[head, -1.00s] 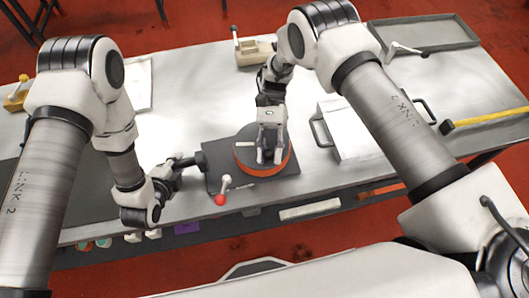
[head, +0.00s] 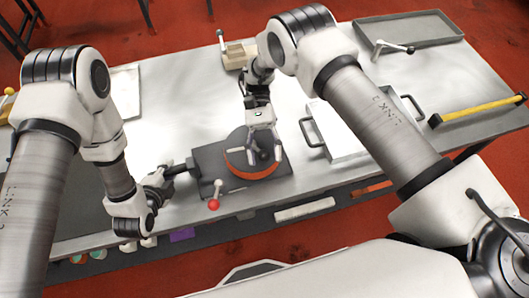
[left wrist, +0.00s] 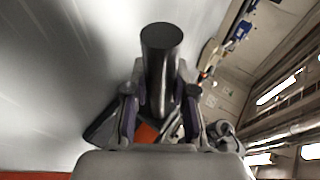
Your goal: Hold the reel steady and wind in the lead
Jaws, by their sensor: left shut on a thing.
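The reel (head: 238,170) is a dark round drum with an orange band, on a dark base plate (head: 212,165) near the table's front edge. My left gripper (head: 169,173) is shut on the black bar handle (head: 182,168) at the plate's left side. In the left wrist view the handle (left wrist: 161,60) stands between the two fingers. My right gripper (head: 264,152) reaches down from behind over the reel's right part. Its fingers hide what lies between them, so I cannot tell whether it grips anything. I cannot make out the lead.
A lever with a red ball (head: 213,204) stands at the plate's front. A white handled box (head: 345,140) is to the right, with a yellow bar (head: 478,110) beyond. A grey tray (head: 410,32) and a beige block (head: 238,53) stand at the back.

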